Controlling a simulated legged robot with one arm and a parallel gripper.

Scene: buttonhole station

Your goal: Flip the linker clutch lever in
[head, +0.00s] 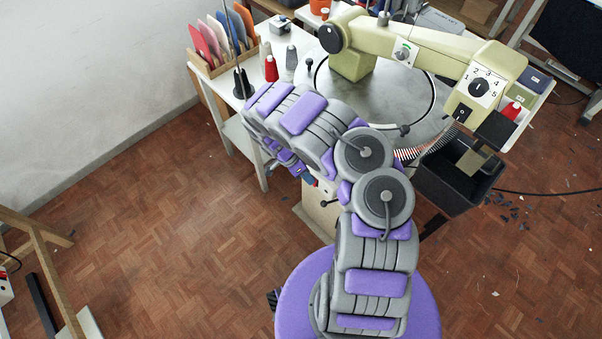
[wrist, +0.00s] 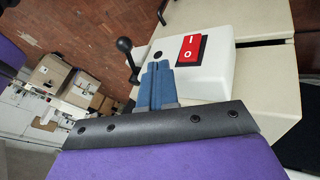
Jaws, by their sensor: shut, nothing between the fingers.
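A lever with a black ball knob (wrist: 124,45) stands beside a white switch box (wrist: 214,70) in the wrist view. I take it to be the clutch lever. A short black-knobbed lever also shows in the head view (head: 324,203), low beside the machine's pedestal, likely the same one. My gripper (wrist: 158,70) has blue fingers pressed together with nothing between them. Its tips are in front of the box, just right of the lever in the wrist view; I cannot tell whether they touch it. In the head view my arm hides most of the gripper.
A red rocker switch (wrist: 191,50) is on the white box, close to the fingers. The round metal table (head: 385,105) and cream machine arm (head: 430,50) stand above. A black bin (head: 455,180) is at the right. Open parquet floor (head: 170,220) lies left.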

